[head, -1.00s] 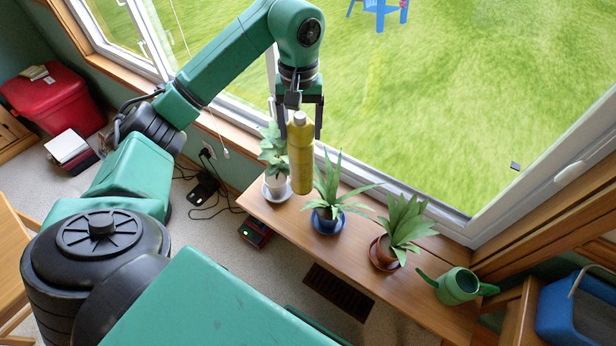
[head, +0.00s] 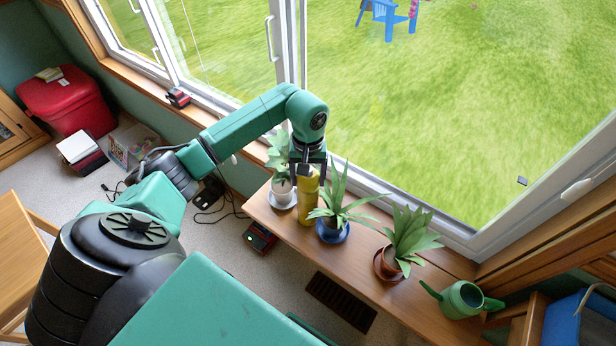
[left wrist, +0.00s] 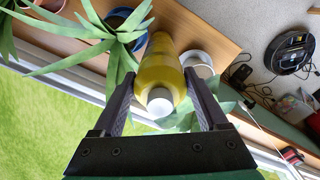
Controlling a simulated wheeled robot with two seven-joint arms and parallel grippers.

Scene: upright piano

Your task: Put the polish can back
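The polish can (head: 308,205) is a yellow bottle with a pale cap. It stands upright at the left part of the wooden bench, between the white-potted plant and the blue-potted plant, on or just above the wood. My left gripper (head: 309,172) points down over its top. The can's base is hard to make out. My right gripper is not in view.
The wooden bench (head: 425,305) runs along the window. A white-potted plant (head: 281,185) is close left of the can, a blue-potted plant (head: 333,229) close right. Another plant (head: 408,240) and a green watering can (head: 463,299) stand further right. Bare wood lies in front.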

